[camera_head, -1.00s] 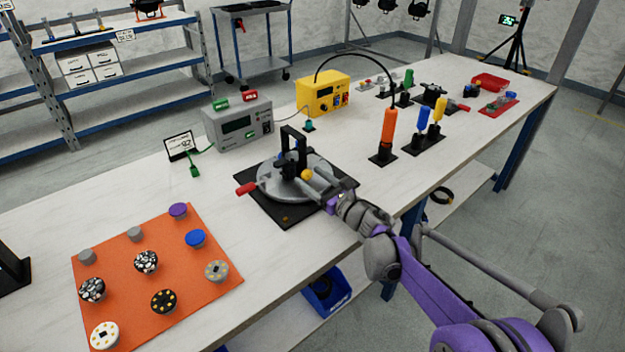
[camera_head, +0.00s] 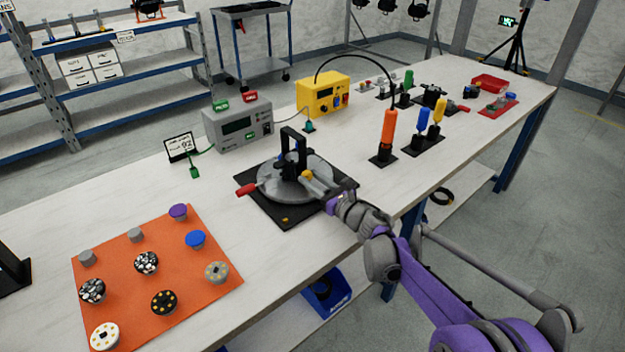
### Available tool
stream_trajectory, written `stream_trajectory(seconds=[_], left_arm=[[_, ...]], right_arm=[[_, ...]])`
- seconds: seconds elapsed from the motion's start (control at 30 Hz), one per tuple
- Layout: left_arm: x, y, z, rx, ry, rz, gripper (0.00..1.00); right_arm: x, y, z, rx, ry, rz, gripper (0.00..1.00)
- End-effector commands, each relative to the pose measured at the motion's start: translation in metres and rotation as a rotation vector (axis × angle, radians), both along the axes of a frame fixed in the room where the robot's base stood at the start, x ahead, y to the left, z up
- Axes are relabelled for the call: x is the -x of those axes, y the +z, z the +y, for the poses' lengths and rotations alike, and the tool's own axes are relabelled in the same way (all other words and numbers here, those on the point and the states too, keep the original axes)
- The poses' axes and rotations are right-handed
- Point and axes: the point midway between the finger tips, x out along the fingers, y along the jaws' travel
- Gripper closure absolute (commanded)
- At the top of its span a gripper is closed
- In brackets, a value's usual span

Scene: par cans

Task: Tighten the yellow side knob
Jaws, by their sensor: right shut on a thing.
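The yellow side knob (camera_head: 307,174) sits on the right side of a round grey fixture (camera_head: 280,190), which stands on a black base plate (camera_head: 285,220) on the white bench. A black upright bracket (camera_head: 292,150) rises from the fixture, and a red-handled lever (camera_head: 246,189) sticks out at its left. My right gripper (camera_head: 313,180) reaches in from the lower right and is shut on the yellow side knob. Its fingers are small in this view and partly cover the knob. My left gripper is not in view.
An orange mat (camera_head: 190,265) with several round pieces lies at the left front. A grey meter (camera_head: 238,125) and a yellow box (camera_head: 323,95) stand behind the fixture. An orange-handled tool (camera_head: 389,128) stands upright to the right. Bare bench lies between mat and fixture.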

Motion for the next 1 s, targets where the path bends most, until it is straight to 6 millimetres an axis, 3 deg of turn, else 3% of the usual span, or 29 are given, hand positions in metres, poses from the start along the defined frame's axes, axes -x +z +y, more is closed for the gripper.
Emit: stream_trajectory(seconds=[0.6,1.0], left_arm=[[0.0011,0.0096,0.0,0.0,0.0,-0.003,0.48],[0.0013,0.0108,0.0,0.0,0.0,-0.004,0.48]], right_arm=[[-0.0003,0.0001,-0.0008,-0.335,0.0,0.244,1.0],[-0.0005,-0.0005,-0.001,-0.459,0.0,0.334,1.0]])
